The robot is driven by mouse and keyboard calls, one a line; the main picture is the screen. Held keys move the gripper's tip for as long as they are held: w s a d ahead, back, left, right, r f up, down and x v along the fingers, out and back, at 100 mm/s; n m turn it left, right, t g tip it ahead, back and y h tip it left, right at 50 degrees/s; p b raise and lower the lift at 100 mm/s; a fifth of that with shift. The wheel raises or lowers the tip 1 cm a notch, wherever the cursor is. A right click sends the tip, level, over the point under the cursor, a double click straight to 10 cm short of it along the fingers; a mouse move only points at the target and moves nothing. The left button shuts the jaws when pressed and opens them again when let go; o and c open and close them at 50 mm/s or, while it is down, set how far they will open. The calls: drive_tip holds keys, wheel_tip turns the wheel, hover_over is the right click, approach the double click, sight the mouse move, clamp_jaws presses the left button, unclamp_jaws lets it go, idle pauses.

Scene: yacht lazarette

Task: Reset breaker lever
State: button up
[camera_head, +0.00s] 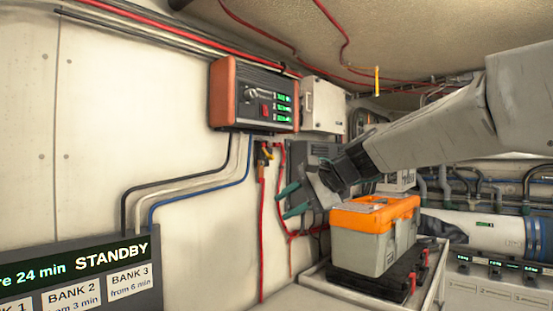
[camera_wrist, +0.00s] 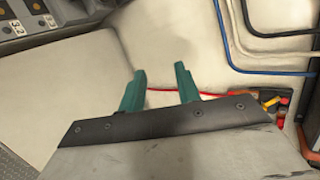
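A dark breaker box (camera_head: 240,83) with orange ends is mounted on the white wall in the head view. Its front has a grey lever-like handle (camera_head: 252,97), a red switch (camera_head: 265,110) and green displays (camera_head: 284,108). I cannot tell the handle's exact setting. My gripper (camera_head: 288,201) has teal fingers and is below and right of the box, clear of it. In the wrist view my gripper (camera_wrist: 160,72) is open, with nothing between the fingers. The handle does not show in the wrist view.
A grey toolbox with an orange lid (camera_head: 375,213) stands on a cart right of my gripper. A red cable (camera_head: 262,220) hangs from a yellow-black connector (camera_head: 266,151) under the box. A STANDBY display (camera_head: 110,257) is at lower left. The wall between is mostly bare.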

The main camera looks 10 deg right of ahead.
drive_tip(key=w+d+r+m+t+y, duration=0.1)
drive_tip(key=w+d+r+m+t, duration=0.15)
drive_tip(key=w, duration=0.35)
drive_tip(key=w+d+r+m+t, duration=0.1)
drive_tip(key=w+r+m, duration=0.15)
drive_tip(key=w, duration=0.35)
drive_tip(key=m+t, duration=0.4)
approach(273, 157)
drive_tip(key=w, duration=0.1)
drive_tip(key=shift+g+y, duration=0.25)
drive_tip(key=shift+y, duration=0.15)
drive_tip(key=x, duration=0.7)
drive_tip(key=shift+w+a, duration=0.1)
drive_tip(key=shift+w, duration=0.05)
drive_tip(key=shift+c, duration=0.3)
clamp_jaws()
